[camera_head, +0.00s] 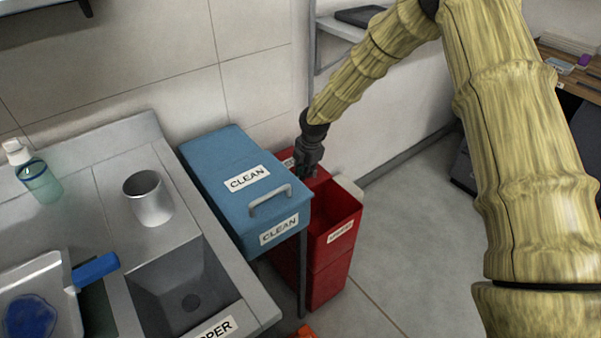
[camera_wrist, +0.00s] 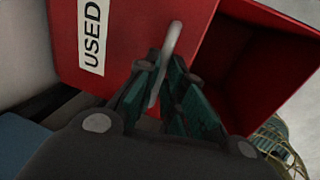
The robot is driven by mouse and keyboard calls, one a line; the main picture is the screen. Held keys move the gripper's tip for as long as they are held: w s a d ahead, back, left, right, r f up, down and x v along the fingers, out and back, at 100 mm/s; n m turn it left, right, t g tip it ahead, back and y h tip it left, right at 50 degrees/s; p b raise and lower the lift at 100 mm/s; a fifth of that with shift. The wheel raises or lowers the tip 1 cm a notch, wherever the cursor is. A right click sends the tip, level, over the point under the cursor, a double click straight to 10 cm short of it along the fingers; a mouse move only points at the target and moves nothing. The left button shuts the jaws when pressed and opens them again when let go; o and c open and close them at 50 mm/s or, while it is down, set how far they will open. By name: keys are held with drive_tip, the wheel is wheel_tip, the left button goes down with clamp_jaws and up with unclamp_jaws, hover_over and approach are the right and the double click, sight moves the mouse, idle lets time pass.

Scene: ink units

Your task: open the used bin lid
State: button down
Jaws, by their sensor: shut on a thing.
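The red used bin (camera_head: 328,282) stands on the floor right of the blue clean box, with part of its dark interior showing. Its red lid (camera_head: 322,176) is partly hidden by my gripper and the blue box, and the front of the opening is uncovered. My gripper (camera_head: 306,170) is at the lid. In the wrist view, my gripper (camera_wrist: 166,78) is shut on the pale curved lid handle (camera_wrist: 171,48), beside the USED label (camera_wrist: 92,36). The dark bin opening (camera_wrist: 245,70) shows to the right of the lid.
The blue clean box (camera_head: 225,165) stands close to the bin's left. A steel counter holds a sink (camera_head: 190,285), a metal cup (camera_head: 150,200) and a bottle (camera_head: 40,180). The wall is behind the bin. Floor (camera_head: 415,240) to the right is clear.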

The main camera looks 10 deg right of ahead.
drive_tip(key=c, duration=1.5)
unclamp_jaws()
drive_tip(key=r, duration=0.4)
drive_tip(key=s+r, duration=0.1)
drive_tip(key=r, duration=0.2)
drive_tip(key=s+d+r, duration=0.1)
drive_tip(key=r, duration=0.3)
drive_tip(key=shift+r, duration=0.35)
